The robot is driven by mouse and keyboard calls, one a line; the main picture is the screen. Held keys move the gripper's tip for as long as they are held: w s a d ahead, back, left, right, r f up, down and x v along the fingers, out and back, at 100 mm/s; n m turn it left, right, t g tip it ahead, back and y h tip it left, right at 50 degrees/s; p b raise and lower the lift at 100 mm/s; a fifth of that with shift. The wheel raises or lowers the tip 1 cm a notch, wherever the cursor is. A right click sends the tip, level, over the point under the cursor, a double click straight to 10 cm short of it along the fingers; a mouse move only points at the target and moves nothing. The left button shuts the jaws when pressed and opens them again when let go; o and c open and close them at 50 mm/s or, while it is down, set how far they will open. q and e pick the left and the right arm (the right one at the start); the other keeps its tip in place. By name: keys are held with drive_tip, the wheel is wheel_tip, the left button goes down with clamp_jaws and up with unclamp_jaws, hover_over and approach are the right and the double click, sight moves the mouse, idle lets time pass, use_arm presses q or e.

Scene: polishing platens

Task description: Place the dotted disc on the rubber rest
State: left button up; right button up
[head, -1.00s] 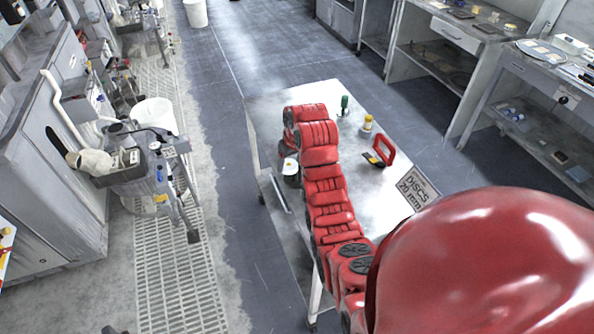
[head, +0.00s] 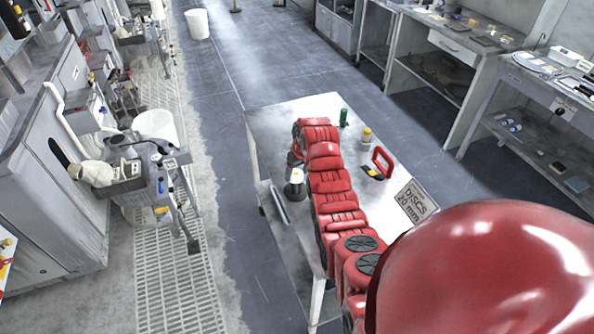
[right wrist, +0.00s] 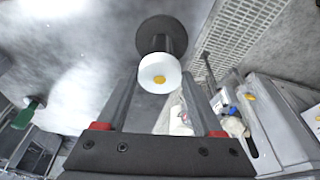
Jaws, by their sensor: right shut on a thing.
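The dotted disc (head: 297,174) is a small white round piece with a yellow dot, near the left edge of the cart top, above a dark round base (head: 294,191). In the right wrist view, the disc (right wrist: 159,73) faces me between the fingertips, with a dark post and wide black round foot (right wrist: 160,27) behind it. I cannot tell whether that is the rubber rest. My right gripper (right wrist: 160,78) is shut on the disc, a finger on each side. In the head view my red arm hides most of this gripper. My left gripper is out of view.
The grey cart top (head: 270,125) also bears a green piece (head: 343,117), a yellow-topped piece (head: 366,134), a red handled frame (head: 383,161) and a "DISCS 20 mm" sign (head: 415,202). Benches stand at right, equipment at left. Its back left part is clear.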

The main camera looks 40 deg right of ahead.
drive_tip(key=shift+f, duration=0.1)
drive_tip(key=shift+f, duration=0.15)
drive_tip(key=o, duration=1.4)
drive_tip(key=shift+o, duration=0.2)
